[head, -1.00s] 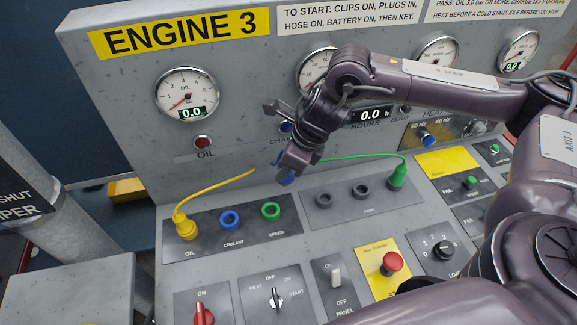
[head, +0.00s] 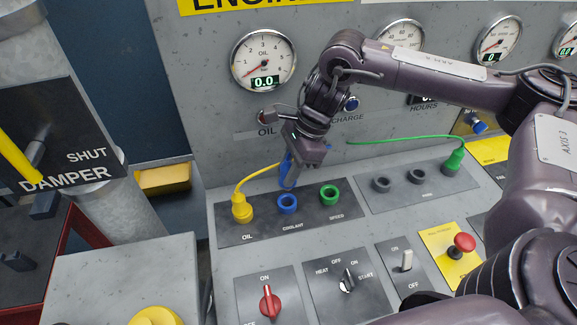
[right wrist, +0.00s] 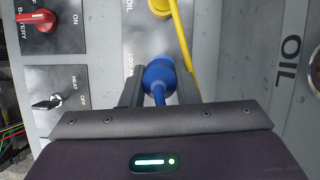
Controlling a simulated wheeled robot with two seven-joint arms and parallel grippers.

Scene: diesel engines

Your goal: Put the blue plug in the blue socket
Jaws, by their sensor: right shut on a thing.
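My right gripper (head: 290,178) is shut on the blue plug (head: 285,167), just above and behind the blue socket as seen in the head view. The right wrist view also shows the blue plug (right wrist: 158,74) between the two fingers. The blue socket (head: 287,203), labelled COOLANT, is a blue ring on the dark panel, and its front shows clear. In the right wrist view the plug hides what lies beyond it. A small gap seems to separate plug and socket in the head view. My left gripper is not in view.
A yellow plug (head: 242,211) with a yellow cable sits left of the blue socket, in the OIL place. An empty green socket (head: 329,194) is on its right. A green plug (head: 452,162) with its cable stands farther right. Switches and a red button (head: 464,242) are in front.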

